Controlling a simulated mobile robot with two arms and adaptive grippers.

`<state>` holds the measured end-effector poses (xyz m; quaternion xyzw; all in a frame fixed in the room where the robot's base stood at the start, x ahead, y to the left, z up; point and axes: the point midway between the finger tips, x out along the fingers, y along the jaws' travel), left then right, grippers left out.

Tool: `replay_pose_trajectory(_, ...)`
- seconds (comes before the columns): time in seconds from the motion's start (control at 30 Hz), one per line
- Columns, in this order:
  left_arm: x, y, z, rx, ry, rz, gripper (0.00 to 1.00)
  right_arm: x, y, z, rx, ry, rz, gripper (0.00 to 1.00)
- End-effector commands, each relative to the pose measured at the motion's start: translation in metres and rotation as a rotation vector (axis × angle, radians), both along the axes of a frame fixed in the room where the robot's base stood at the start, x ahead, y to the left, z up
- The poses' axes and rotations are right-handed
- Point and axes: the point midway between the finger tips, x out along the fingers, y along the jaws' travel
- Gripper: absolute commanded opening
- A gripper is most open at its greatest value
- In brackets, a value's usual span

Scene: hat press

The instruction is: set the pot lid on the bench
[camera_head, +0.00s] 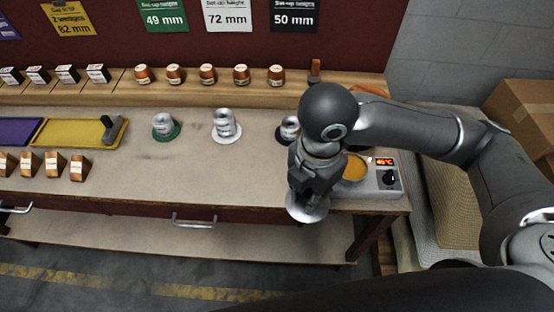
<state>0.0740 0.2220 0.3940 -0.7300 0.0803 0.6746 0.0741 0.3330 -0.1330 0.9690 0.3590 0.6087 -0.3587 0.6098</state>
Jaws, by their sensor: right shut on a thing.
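The pot lid (306,213), a round silvery disc, hangs below my right gripper (308,190) at the bench's front edge. The gripper is shut on it and hides its top and middle. The fingertips are hard to make out. From this angle I cannot tell whether the lid touches the bench (240,170). The open pot (355,168), with orange content, sits just right of the gripper on a heater (386,181) with a lit red display. My gripper and wrist hide part of the pot. My left gripper is not in view.
Silvery cup stacks stand on green (165,126), white (226,125) and dark (289,130) bases; my arm partly covers the dark one. Brown-capped jars (207,74) line the back shelf. A yellow tray (70,132) lies at left. The bench's front middle is clear.

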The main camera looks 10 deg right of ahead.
Motion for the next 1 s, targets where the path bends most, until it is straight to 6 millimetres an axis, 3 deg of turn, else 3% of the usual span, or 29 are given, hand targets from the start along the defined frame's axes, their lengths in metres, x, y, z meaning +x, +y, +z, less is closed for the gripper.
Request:
replay_pose_trajectory(0.33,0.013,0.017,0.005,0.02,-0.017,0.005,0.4,0.074,0.0,-0.032,-0.001,0.002,-0.004,0.0)
replay_pose_trajectory(0.5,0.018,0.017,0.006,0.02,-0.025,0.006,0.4,0.1,0.0,-0.065,-0.001,0.004,-0.003,0.0)
replay_pose_trajectory(0.7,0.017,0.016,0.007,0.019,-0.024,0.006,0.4,0.116,0.001,-0.084,0.0,0.001,0.0,0.0)
replay_pose_trajectory(0.87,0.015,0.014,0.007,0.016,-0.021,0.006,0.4,0.121,0.0,-0.09,0.0,0.001,0.0,0.0)
replay_pose_trajectory(1.0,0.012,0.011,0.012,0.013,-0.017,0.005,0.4,0.122,-0.001,-0.108,-0.002,0.003,0.001,0.0)
